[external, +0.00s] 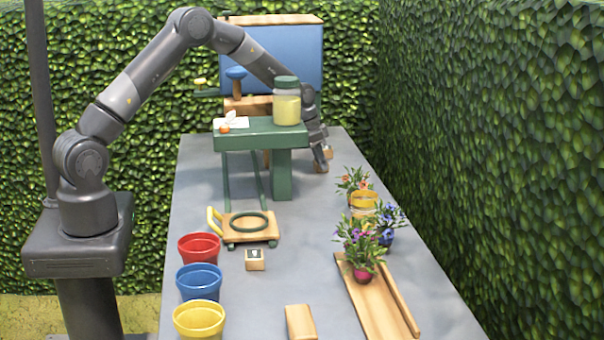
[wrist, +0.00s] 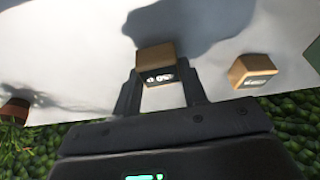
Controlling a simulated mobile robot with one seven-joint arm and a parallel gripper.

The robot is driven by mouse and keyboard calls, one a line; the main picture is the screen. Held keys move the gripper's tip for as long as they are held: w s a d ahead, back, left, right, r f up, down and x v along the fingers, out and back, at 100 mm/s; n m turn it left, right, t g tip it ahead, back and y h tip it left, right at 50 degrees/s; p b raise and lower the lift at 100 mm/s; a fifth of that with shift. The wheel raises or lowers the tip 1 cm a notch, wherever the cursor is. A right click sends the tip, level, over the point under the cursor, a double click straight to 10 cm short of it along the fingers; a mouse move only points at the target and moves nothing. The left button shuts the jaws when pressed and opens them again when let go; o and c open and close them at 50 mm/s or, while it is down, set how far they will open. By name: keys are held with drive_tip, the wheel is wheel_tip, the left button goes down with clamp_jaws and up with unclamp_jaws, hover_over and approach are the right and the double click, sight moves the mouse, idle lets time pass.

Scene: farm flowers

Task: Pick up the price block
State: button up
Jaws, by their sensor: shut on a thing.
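My gripper (wrist: 160,80) is shut on a small wooden block, the price block (wrist: 154,55), which has a dark label with white marks facing the camera. The block sits between the fingertips in the wrist view. In the external view my gripper (external: 319,160) reaches down at the far end of the grey table, right of the green stand. The block is small and partly hidden by the fingers there, so I cannot tell whether it touches the table.
A second labelled wooden block (wrist: 254,70) lies close to the right in the wrist view. The green stand (external: 262,136) carries a jar (external: 287,105). Flower pots stand nearer on the right, and red, blue and yellow pots (external: 199,250) at front left.

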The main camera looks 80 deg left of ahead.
wheel_tip(320, 180, up, 23)
drive_tip(key=s+d+r, duration=0.1)
drive_tip(key=s+d, duration=0.1)
drive_tip(key=d, duration=0.9)
drive_tip(key=s+d+r, duration=0.1)
drive_tip(key=d, duration=1)
drive_tip(key=s+d+f+m, duration=0.1)
drive_tip(key=s+d+f, duration=0.1)
drive_tip(key=s+d, duration=1.4)
drive_tip(key=s+d+f+x, duration=0.1)
drive_tip(key=s+d+x, duration=0.1)
drive_tip(key=x, duration=0.9)
drive_tip(key=w+a+f, duration=0.2)
drive_tip(key=a, duration=0.1)
drive_tip(key=w+a+f, duration=0.2)
drive_tip(key=a, duration=0.1)
drive_tip(key=w+a+f, duration=0.1)
drive_tip(key=a+f, duration=0.2)
drive_tip(key=a, duration=0.1)
drive_tip(key=shift+w+f, duration=0.1)
drive_tip(key=shift+w, duration=0.3)
drive_tip(key=shift+f, duration=2)
